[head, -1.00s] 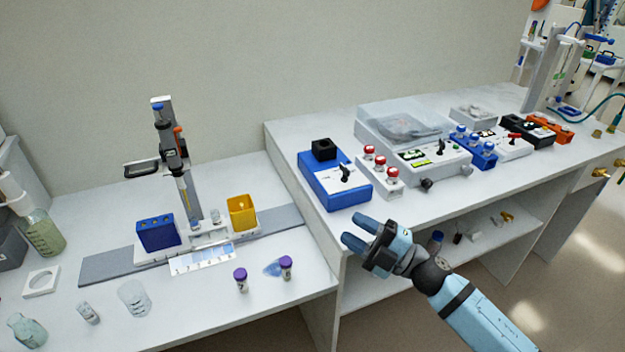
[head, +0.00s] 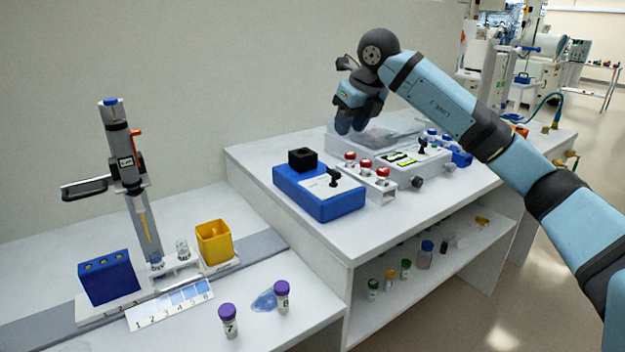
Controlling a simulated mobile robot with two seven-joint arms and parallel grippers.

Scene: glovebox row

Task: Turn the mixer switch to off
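The mixer is a blue box (head: 335,206) with a black square cup (head: 302,159) on top, on the near left end of the raised bench. Its black switch (head: 333,177) sits on a white panel on the box; the panel's marks are too small to read. My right gripper (head: 350,127) points down behind and to the right of the mixer, over the clear-lidded device. It is apart from the switch and nothing shows held in it. Its fingers overlap in this view, so their opening is unclear. My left gripper is not in view.
A block with red buttons (head: 380,188) stands just right of the mixer. Beyond it is a grey device (head: 402,172) with another black switch. A yellow bin (head: 213,243), blue rack (head: 108,277) and pipette stand (head: 128,165) occupy the lower bench. Bottles stand on the shelf below.

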